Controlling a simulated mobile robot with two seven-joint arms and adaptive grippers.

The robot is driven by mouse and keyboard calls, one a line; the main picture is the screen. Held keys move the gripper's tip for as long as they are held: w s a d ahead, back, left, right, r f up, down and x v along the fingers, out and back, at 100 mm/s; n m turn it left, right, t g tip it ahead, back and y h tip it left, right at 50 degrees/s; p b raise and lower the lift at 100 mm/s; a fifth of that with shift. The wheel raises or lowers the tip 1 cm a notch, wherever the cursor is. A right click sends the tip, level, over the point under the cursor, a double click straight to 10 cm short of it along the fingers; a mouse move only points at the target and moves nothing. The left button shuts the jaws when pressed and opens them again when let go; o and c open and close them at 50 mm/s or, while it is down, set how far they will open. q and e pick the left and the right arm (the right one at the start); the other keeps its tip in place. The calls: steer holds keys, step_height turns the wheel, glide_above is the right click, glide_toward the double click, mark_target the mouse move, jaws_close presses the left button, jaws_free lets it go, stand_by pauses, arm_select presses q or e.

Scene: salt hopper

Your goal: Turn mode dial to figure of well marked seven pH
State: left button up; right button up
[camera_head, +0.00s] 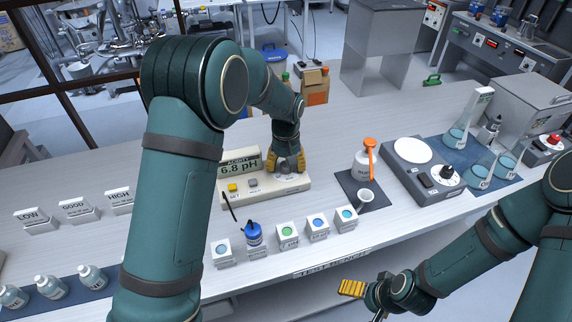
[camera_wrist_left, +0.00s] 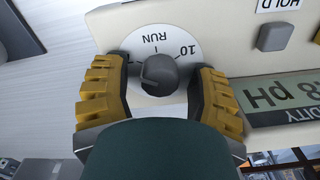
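The acidity meter (camera_head: 262,192) is a cream box on the bench; its display (camera_head: 240,165) reads 6.8 pH. Its grey mode dial sits on a white disc at the right end, partly covered by my left gripper (camera_head: 289,164) in the head view. In the left wrist view the dial knob (camera_wrist_left: 158,73) lies between the two yellow-padded fingers, with a small gap on each side. My right gripper (camera_head: 362,290) hangs off the bench front, apparently empty.
A yellow button (camera_head: 233,187) and a grey button (camera_head: 253,183) sit left of the dial.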

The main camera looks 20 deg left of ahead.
arm_select(q)
steer(key=shift+r, duration=0.1)
step_height(320, 180, up, 12)
stand_by(0.7)
steer(key=shift+s, duration=0.1)
stand_by(0.3)
